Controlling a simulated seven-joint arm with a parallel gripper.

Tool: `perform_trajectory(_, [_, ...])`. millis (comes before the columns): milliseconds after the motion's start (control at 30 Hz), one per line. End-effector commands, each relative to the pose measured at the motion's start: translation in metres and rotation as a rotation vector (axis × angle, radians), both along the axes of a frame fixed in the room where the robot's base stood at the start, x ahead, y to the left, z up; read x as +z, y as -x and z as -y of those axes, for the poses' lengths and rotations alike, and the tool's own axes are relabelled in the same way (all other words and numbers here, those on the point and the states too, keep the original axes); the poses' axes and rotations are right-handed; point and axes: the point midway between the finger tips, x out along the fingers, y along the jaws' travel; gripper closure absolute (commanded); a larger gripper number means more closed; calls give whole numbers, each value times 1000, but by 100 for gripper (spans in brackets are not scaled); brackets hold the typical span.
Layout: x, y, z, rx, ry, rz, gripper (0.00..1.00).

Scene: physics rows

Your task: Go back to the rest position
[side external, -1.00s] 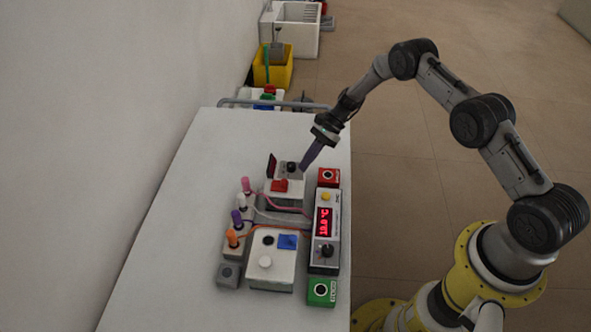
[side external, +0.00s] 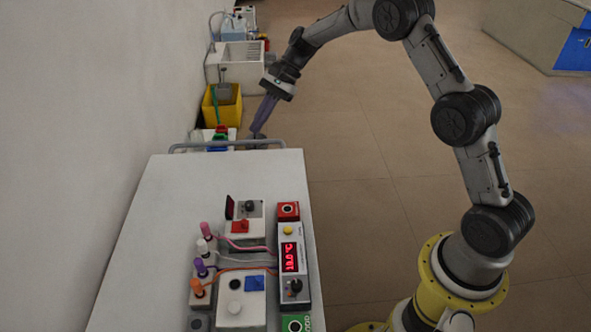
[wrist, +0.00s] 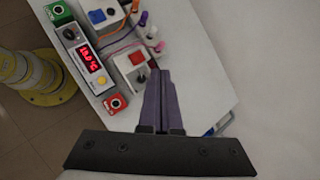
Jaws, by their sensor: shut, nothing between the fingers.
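My gripper (side external: 264,115) is shut and empty, its purple fingers pointing down near the far edge of the white table (side external: 150,235) in the side view. In the wrist view the closed fingers (wrist: 159,80) point toward the equipment. A controller with a red display (side external: 289,257) stands on the table, also seen in the wrist view (wrist: 88,58). A box with a red switch and a black knob (side external: 246,219) stands beside it, with its small dark cover raised. My gripper is apart from all of these in the side view.
Orange, purple, white and pink plugs (side external: 205,230) with cables stand at the left of the controller. A red button box (side external: 288,211) and a green one (side external: 294,323) flank the controller. A grey rail (side external: 228,144) runs along the table's far edge. A yellow bucket (side external: 222,108) stands beyond.

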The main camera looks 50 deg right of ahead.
Motion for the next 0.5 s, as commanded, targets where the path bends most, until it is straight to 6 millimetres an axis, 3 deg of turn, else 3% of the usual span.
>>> perform_trajectory(33, [28, 9, -7, 24, 26, 41, 100])
perform_trajectory(200, [96, 49, -23, 115, 120, 161, 100])
perform_trajectory(500, [176, 148, -41, 302, 315, 374, 100])
